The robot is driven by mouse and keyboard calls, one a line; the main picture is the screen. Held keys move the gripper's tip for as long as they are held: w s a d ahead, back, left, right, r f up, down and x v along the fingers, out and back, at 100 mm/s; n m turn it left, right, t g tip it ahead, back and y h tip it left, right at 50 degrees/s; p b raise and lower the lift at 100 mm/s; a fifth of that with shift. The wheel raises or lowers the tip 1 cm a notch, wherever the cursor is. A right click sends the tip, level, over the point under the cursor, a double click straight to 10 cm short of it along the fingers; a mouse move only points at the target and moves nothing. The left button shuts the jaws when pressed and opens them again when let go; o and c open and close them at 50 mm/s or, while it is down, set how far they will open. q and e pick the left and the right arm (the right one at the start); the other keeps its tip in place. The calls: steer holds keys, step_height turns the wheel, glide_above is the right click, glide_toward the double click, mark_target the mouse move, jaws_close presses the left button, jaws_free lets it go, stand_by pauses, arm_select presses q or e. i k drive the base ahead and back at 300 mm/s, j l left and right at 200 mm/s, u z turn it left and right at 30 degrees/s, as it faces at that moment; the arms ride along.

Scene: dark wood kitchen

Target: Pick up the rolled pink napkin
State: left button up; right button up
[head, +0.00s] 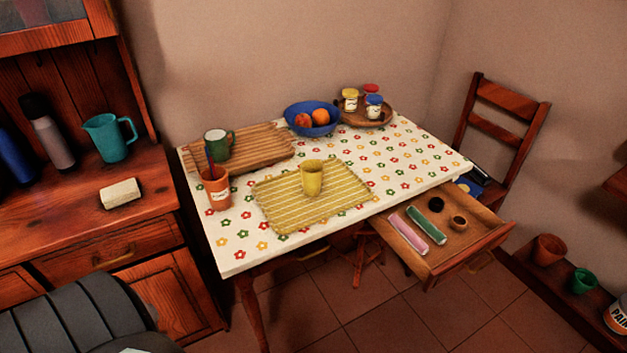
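The rolled pink napkin (408,232) lies in the open drawer (470,251) at the table's right front. It lies slantwise near the drawer's left side. A rolled green napkin (427,226) lies parallel and close beside it on the right. Neither of my grippers shows in the head view.
The drawer also holds a dark object (436,204) and a small brown cup-like piece (458,223). Above it, the flowered table (395,178) carries a yellow cup (312,178) on a striped mat (275,211). A chair (505,120) stands at the right.

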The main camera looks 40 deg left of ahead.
mark_target(404, 229)
steer(key=u, duration=0.95)
steer(key=i+l+u, duration=0.25)
steer(key=l+u, duration=0.2)
steer(key=i+l+u, duration=0.15)
steer(key=l+u, duration=1.15)
steer(key=l, duration=0.2)
